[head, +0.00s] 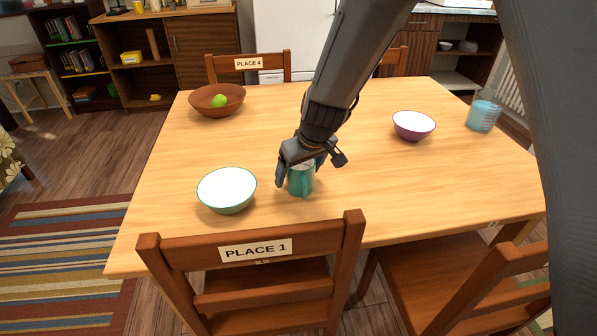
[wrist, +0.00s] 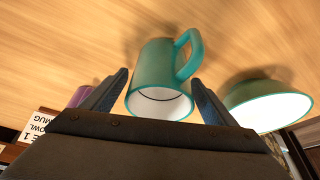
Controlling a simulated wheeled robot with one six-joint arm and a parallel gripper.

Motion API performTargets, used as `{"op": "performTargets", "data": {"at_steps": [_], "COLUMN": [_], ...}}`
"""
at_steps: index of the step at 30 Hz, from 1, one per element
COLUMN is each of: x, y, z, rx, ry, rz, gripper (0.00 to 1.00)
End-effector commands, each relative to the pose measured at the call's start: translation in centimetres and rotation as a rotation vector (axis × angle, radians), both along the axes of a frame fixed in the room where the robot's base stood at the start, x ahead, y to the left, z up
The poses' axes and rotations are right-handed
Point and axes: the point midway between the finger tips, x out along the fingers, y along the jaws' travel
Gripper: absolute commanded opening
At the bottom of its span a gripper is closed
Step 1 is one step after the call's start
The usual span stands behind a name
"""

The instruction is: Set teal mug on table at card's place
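The teal mug (head: 301,181) stands on the wooden table (head: 370,205), right of a teal-rimmed bowl (head: 227,191) and near the table edge by the chair labelled PLACE 1 (head: 255,249). My gripper (head: 300,172) is above and around the mug. In the wrist view the mug (wrist: 163,82) lies between my two fingers (wrist: 160,98), with a visible gap on each side, so the gripper is open. A white card (wrist: 42,128) is partly cut off at the lower left of the wrist view; "E 1", "OWL" and "MUG" can be read.
A brown bowl (head: 217,100) with a green fruit is at the far left, near the PLACE 4 chair (head: 249,65). The table's middle left is clear.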

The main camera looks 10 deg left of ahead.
Motion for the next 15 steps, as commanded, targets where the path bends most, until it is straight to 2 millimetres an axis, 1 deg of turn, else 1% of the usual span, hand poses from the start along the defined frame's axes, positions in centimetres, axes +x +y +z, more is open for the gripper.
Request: {"op": "performTargets", "data": {"at_steps": [6,10,13,15], "x": [0.0,0.0,-0.3,-0.6], "y": [0.0,0.0,-0.3,-0.6], "z": [0.0,0.4,1.5,2.6], "rx": [0.000,0.000,0.002,0.002], "ry": [0.000,0.000,-0.002,-0.002], "rz": [0.000,0.000,0.000,0.000], "gripper": [0.80,0.80,0.80,0.80]}}
